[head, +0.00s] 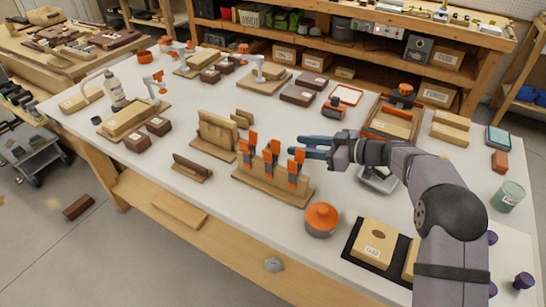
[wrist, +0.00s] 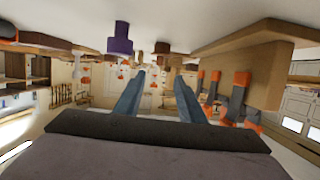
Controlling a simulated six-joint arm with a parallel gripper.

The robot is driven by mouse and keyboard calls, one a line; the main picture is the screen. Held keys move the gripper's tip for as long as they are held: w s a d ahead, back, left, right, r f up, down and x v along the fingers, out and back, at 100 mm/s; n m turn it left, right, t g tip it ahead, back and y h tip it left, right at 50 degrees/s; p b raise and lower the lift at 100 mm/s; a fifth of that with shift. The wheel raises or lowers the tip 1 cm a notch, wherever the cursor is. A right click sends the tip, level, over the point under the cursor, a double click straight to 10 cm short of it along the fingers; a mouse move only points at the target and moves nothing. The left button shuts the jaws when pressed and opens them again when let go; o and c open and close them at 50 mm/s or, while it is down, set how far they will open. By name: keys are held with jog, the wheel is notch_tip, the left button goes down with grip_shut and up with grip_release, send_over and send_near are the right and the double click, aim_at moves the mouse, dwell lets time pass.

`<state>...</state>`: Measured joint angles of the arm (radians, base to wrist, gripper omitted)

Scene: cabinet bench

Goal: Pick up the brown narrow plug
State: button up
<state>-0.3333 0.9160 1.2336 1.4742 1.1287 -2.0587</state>
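My gripper (head: 312,147) reaches left over the middle of the bench, just above and behind a row of orange-and-grey clamps. In the wrist view its two blue fingers (wrist: 160,82) stand apart with nothing between them, so it is open. I cannot single out a brown narrow plug in either view. A narrow dark brown piece (head: 192,165) stands on a small wooden base to the left, but I cannot tell what it is. A purple plug-like piece (wrist: 121,38) shows in the wrist view, left of the fingers.
The orange-and-grey clamps (head: 271,160) stand on a wooden block close below my gripper. An orange-topped pot (head: 321,218) is in front. Brown boxes (head: 137,142) lie left. Purple pieces (head: 523,281) stand at the near right. Bare white bench (head: 240,215) lies at the front.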

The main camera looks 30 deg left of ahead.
jog(key=shift+a, duration=0.25)
jog(key=shift+a+f+p, duration=0.1)
jog(key=shift+a+p, duration=0.2)
jog(key=shift+a, duration=0.25)
jog(key=p, duration=0.2)
send_over(281, 157)
jog(key=shift+a+f, duration=0.1)
jog(key=shift+f, duration=1.1)
grip_shut()
